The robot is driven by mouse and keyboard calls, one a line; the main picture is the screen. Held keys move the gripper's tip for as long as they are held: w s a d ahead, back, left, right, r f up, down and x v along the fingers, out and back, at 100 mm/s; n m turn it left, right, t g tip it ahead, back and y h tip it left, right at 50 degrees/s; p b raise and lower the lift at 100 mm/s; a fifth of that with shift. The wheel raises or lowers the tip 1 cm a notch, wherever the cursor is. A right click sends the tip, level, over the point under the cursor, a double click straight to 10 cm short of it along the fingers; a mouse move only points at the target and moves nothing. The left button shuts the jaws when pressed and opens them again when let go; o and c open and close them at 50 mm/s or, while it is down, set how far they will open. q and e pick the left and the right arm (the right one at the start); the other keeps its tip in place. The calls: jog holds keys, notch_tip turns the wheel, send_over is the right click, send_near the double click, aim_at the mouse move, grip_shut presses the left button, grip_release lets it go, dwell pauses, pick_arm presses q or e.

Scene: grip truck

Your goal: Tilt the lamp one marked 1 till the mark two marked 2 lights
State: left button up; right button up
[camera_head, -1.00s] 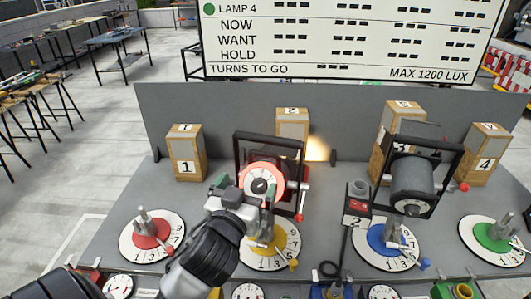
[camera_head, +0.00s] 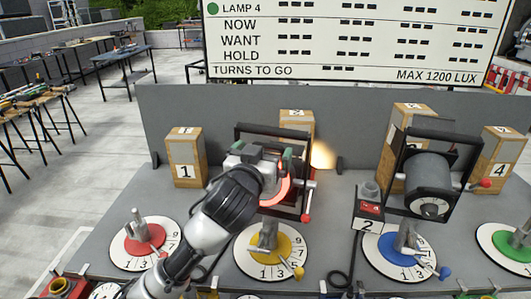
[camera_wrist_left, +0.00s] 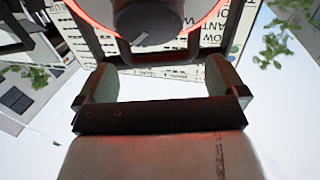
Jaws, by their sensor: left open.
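The lamp with a glowing red rim (camera_head: 280,192) hangs in a black yoke at the left of the bench. Its number is not readable. My left gripper (camera_head: 262,152) is open in front of it and hides most of its face. In the left wrist view, the lamp's dark centre (camera_wrist_left: 148,22) lies just beyond my open fingers (camera_wrist_left: 160,85), with nothing between them. The wooden block (camera_head: 297,119) behind the yoke appears to bear a 2 on top; its front is mostly hidden. A warm light spot (camera_head: 322,155) falls just right of it. My right gripper is not in view.
A second yoked lamp (camera_head: 428,185) stands at the right. Blocks marked 1 (camera_head: 185,160) and 4 (camera_head: 499,160) flank the bench. Numbered dials with upright posts, including a yellow one (camera_head: 285,246), line the front. A red-topped box marked 2 (camera_head: 368,216) stands between the lamps.

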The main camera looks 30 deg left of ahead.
pick_arm(q)
jog(key=shift+x, duration=0.9)
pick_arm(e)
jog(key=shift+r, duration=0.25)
pick_arm(q)
jog(key=shift+c, duration=0.2)
